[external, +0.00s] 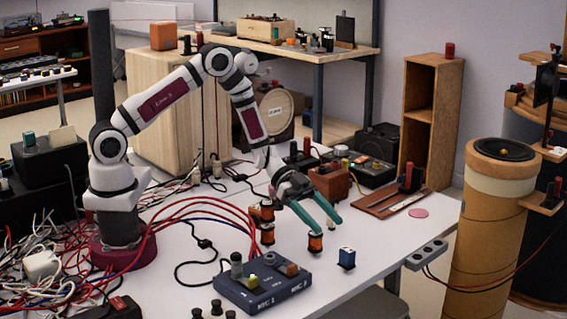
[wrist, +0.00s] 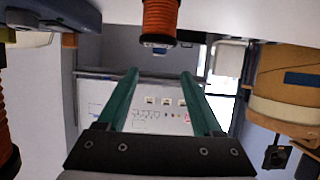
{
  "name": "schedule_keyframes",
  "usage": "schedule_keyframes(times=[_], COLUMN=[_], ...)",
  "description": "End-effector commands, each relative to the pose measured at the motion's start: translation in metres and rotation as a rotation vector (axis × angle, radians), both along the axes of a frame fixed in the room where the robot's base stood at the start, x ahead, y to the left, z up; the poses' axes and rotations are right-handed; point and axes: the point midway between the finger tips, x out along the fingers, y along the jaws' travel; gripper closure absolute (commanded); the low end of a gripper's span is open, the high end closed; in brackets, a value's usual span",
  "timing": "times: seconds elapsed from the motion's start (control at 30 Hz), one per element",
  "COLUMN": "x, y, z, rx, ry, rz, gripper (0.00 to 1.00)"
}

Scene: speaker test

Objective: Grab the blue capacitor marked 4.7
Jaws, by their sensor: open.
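A small blue block-shaped capacitor (external: 347,258) with a pale top stands near the table's front edge in the external view; its marking is too small to read. My gripper (external: 324,227) has its green fingers spread and empty, above and a little left of the capacitor in the picture. The fingers also show in the wrist view (wrist: 160,75), with nothing between them. A small bluish shape (wrist: 160,47) shows past the coil there; I cannot tell whether it is the capacitor.
An orange coil (external: 315,243) stands close to one fingertip and shows large in the wrist view (wrist: 160,18). More coils (external: 267,235) stand to the left. A dark blue control box (external: 262,287) sits in front. A grey socket strip (external: 426,254) lies at the right table edge.

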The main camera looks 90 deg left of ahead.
Motion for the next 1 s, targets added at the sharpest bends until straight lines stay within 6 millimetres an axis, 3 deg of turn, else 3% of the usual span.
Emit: schedule_keyframes(times=[0.1,0.5,0.77,1.0], x=[0.018,0.053,0.057,0.056], y=[-0.02,-0.061,-0.064,-0.064], z=[-0.012,-0.046,-0.048,-0.047], rx=[0.001,0.003,0.002,0.002], ry=[0.0,0.0,-0.001,-0.001], rz=[-0.003,-0.001,0.001,0.001], gripper=[0.32,0.32,0.32,0.76])
